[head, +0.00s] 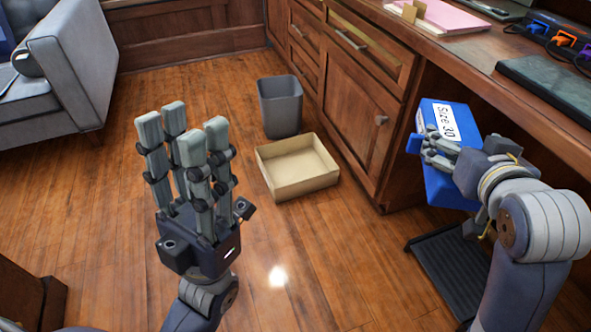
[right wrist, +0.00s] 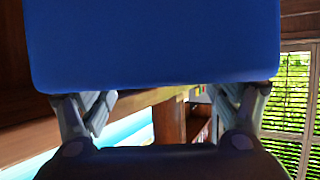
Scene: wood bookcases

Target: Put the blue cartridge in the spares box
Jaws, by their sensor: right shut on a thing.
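The blue cartridge (head: 446,187) is a blue block with a white label reading "Size 30". My right gripper (head: 436,150) is shut on it and holds it in the air in front of the desk. In the right wrist view the blue cartridge (right wrist: 150,40) fills the top, with the finger parts of my right gripper (right wrist: 160,110) on both sides below it. An open, empty-looking cardboard box (head: 300,188) sits on the floor left of the cartridge; no label shows on it. My left gripper (head: 183,130) is raised, fingers pointing up and apart, open and empty.
A grey bin (head: 280,106) stands behind the cardboard box. The wooden desk (head: 350,115) with drawers runs along the right. A black ribbed footrest (head: 450,270) lies below the right arm. A grey sofa (head: 70,70) is at the far left. The wood floor between is clear.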

